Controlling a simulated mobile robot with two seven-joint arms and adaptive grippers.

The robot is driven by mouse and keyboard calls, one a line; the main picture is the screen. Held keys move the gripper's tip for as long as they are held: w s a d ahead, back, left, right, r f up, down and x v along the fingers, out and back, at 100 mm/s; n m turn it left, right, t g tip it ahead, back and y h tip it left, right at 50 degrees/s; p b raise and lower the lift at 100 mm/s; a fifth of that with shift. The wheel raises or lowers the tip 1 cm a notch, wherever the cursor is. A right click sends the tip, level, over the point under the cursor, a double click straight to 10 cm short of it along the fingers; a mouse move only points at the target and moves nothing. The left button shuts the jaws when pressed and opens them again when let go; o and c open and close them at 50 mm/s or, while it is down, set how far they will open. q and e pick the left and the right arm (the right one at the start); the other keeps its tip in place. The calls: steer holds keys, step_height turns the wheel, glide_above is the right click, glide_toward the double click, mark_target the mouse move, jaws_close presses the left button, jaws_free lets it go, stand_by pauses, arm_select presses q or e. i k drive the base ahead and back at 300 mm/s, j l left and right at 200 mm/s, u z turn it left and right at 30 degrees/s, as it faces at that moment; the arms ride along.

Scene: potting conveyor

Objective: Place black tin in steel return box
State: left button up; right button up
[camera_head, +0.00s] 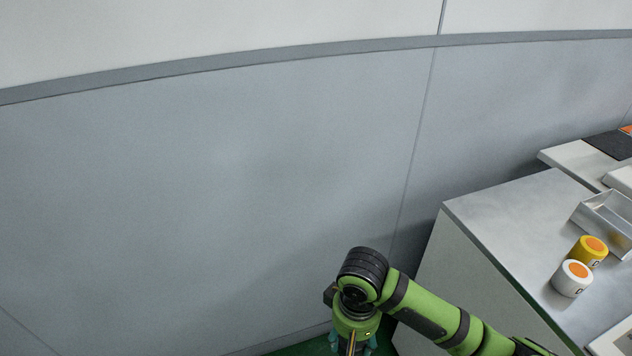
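An open metal box (590,222), which looks like the steel return box, stands on the grey counter at the right edge and is partly cut off. The part of its inside that shows looks empty. No black tin is in view. A green arm comes in from the lower right, and I take it as my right arm. Its gripper (353,346) points down at the bottom edge, left of the counter and well away from the box. Its fingertips are cut off, so I cannot tell if it is open or holds anything. My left gripper is not in view.
A yellow tin (588,252) and a white tin (573,279), both with orange tops, stand on the counter (500,220) in front of the box. A pale tray (612,340) is cut off at lower right. A plain grey wall (220,200) fills the left.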

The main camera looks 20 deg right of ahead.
mark_target(606, 232)
steer(key=i+z, duration=0.7)
steer(key=i+j+z, duration=0.15)
steer(key=i+z, duration=0.2)
steer(key=i, duration=0.1)
